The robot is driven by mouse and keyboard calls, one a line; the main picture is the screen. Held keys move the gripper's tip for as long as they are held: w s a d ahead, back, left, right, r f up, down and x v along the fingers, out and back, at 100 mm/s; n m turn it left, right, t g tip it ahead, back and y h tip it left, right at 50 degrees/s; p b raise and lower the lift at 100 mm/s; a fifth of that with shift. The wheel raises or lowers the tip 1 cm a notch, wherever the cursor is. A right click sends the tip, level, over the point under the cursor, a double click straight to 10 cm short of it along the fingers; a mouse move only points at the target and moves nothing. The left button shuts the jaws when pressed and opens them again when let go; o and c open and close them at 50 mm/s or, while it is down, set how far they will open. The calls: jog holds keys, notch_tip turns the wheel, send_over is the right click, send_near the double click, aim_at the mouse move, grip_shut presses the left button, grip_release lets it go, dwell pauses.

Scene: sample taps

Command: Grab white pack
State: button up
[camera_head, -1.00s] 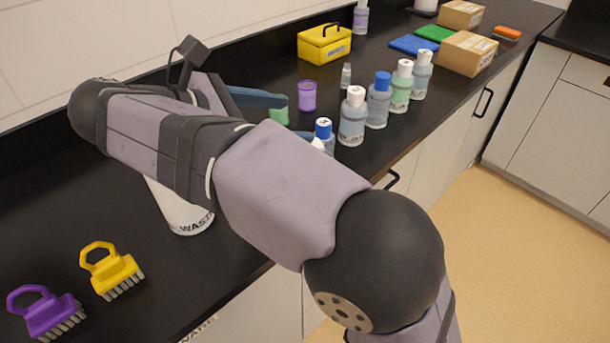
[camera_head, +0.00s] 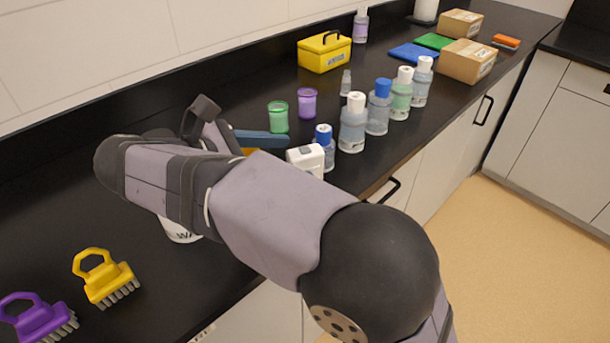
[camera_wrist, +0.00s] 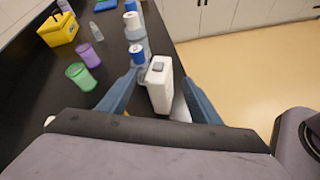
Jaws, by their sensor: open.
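The white pack (camera_wrist: 160,88) is a small upright box with a grey patch on top. In the wrist view it stands between the two blue fingers of my gripper (camera_wrist: 156,92), which are spread apart. The left finger is close to its side; I cannot tell if they touch. A wider gap shows on the right. In the head view the pack (camera_head: 306,157) shows just past my forearm, its lower part hidden. One blue finger (camera_head: 262,139) shows left of it; the other is hidden.
A blue-capped bottle (camera_head: 325,147) stands right behind the pack. Green (camera_head: 278,117) and purple (camera_head: 307,103) cups stand farther back. Several bottles line the counter's right edge. A yellow toolbox (camera_head: 324,53) stands behind. Yellow (camera_head: 107,279) and purple (camera_head: 40,319) brushes lie at front left.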

jog(key=shift+x, duration=1.45)
jog(key=shift+r, duration=0.1)
grip_shut()
notch_tip(320, 180, up, 10)
jog(key=shift+r+p, duration=0.1)
jog(key=shift+p, duration=0.9)
